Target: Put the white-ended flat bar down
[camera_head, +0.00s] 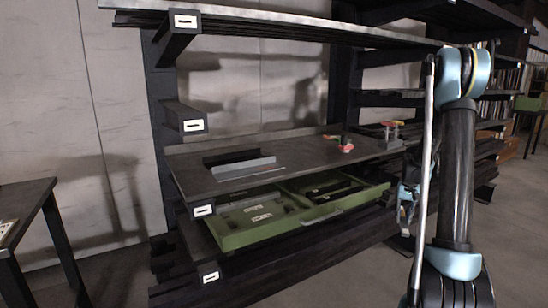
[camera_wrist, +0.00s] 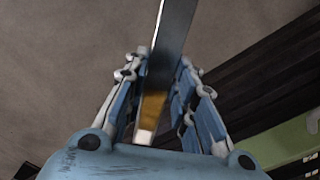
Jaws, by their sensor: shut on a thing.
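The flat bar (camera_wrist: 174,40) is grey, with a brownish stretch and a white end (camera_wrist: 145,133) close to my palm in the wrist view. It runs between the fingers of my gripper (camera_wrist: 158,75) and out past the top edge of that view. My gripper is shut on it, with grey floor behind. In the head view, my gripper (camera_head: 408,195) is partly hidden at the right end of the shelves. A long pale upright strip (camera_head: 423,180) shows beside my arm there; I cannot tell whether it is the bar.
A dark shelf (camera_head: 300,158) holds a grey angled piece (camera_head: 243,168) and a red-topped item (camera_head: 345,144). Below it is an open green tray (camera_head: 265,235) with dark and grey parts. A dark table (camera_head: 25,205) stands at the left. Floor between is clear.

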